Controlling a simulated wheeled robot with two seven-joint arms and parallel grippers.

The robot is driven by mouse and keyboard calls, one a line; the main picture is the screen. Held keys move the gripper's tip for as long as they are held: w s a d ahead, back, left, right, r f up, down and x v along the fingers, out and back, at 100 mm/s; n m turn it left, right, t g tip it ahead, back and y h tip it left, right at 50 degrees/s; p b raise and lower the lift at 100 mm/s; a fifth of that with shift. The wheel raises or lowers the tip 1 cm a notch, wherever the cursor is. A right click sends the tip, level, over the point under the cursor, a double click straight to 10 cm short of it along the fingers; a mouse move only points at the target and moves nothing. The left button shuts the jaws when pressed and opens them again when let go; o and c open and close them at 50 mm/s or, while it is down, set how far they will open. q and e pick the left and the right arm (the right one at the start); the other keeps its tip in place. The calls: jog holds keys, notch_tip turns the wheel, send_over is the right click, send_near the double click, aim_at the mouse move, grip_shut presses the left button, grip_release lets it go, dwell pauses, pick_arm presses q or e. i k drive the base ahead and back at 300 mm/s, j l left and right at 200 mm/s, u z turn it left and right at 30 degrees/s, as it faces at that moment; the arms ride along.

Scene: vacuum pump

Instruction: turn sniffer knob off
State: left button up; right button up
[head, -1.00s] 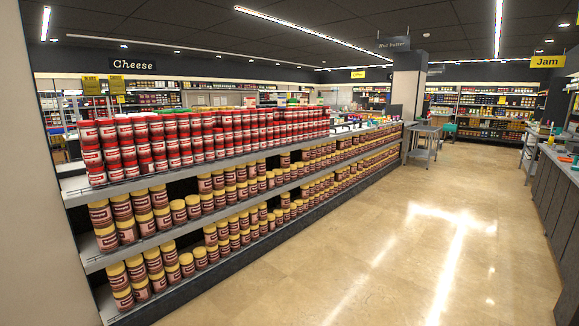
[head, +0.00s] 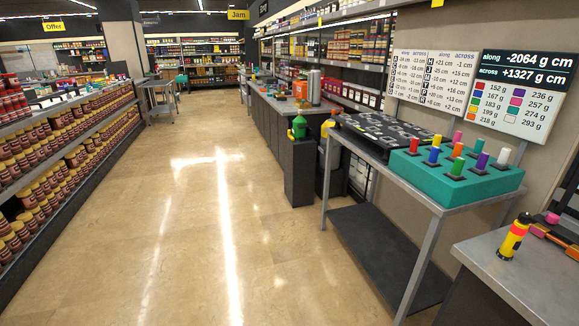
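No part marked as a sniffer, and no knob I can make out, shows in the head view. A small yellow and red upright device with a black top (head: 514,238) stands on the grey counter (head: 490,262) at the lower right; I cannot tell whether it is the sniffer. Part of a pink and orange object (head: 553,233) lies behind it at the right edge. Neither of my grippers is in view.
A metal table (head: 345,142) holds a teal block (head: 437,190) with several coloured pegs and a black panel (head: 380,130). Two charts (head: 428,80) and a readout board (head: 523,93) hang behind. Shelves of jars (head: 60,165) line the left. The aisle floor (head: 190,230) is clear.

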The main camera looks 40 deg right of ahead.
aim_at(524, 217)
jog(key=z, duration=2.85)
